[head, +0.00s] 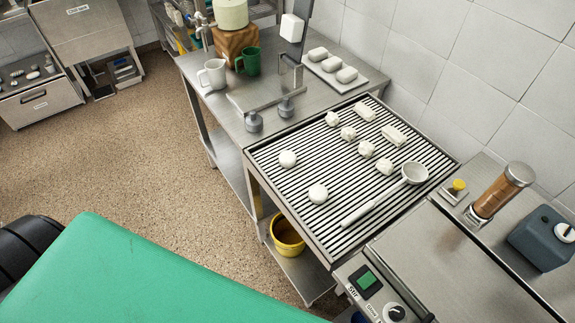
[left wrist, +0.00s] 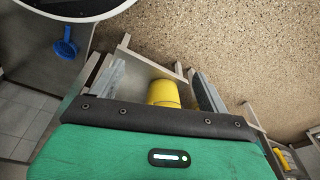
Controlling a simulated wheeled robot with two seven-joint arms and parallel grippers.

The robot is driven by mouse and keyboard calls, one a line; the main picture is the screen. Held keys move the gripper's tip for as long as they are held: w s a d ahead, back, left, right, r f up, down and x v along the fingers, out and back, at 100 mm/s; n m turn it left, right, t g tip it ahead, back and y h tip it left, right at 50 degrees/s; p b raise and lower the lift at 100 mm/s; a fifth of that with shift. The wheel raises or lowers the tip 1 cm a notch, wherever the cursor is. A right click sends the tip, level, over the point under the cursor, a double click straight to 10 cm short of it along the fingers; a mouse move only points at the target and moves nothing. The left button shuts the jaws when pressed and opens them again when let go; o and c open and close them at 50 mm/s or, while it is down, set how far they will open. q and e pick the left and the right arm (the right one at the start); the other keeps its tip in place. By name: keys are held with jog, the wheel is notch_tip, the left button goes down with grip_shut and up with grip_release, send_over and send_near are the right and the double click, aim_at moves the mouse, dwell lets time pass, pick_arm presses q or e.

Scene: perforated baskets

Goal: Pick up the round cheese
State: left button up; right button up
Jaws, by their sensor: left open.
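Several lumpy or longer white pieces (head: 366,148) lie farther right on the same rack. My left gripper (left wrist: 158,72) shows in the left wrist view, with its two grey fingers spread apart and nothing held. It points down towards the floor area by a yellow bucket (left wrist: 163,93); no cheese shows in that view. My right gripper is in neither view.
A ladle (head: 385,198) lies across the rack's right part. Behind it are a metal press (head: 265,95), a white mug (head: 214,73), a green mug (head: 249,62) and a tray of white blocks (head: 357,84). A pepper mill (head: 502,190) stands right. Floor at left is clear.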

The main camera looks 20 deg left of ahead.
pick_arm(q)
jog(key=w+r+t+b, duration=0.1)
jog(key=w+r, duration=0.4)
jog(key=r, duration=0.8)
jog(key=w+r+t+b, duration=0.15)
jog(key=w+r, duration=0.25)
jog(key=r, duration=1)
jog(key=t+h+p, duration=0.2)
jog(key=t, duration=0.7)
send_near(285, 160)
jog(key=x, duration=0.6)
jog(key=shift+w+d+r, duration=0.15)
jog(key=shift+w+d, duration=0.05)
jog(key=shift+w, duration=0.15)
jog(key=shift+a+f+p+x, duration=0.1)
jog(key=shift+p+x, duration=0.35)
jog(key=shift+x, duration=0.6)
jog(key=shift+a+f+p+x, duration=0.15)
jog(key=shift+p+x, duration=0.25)
jog(key=shift+x, duration=0.6)
jog(key=shift+w+d+f, duration=0.15)
jog(key=shift+w+f, duration=0.15)
jog(key=shift+w, duration=0.2)
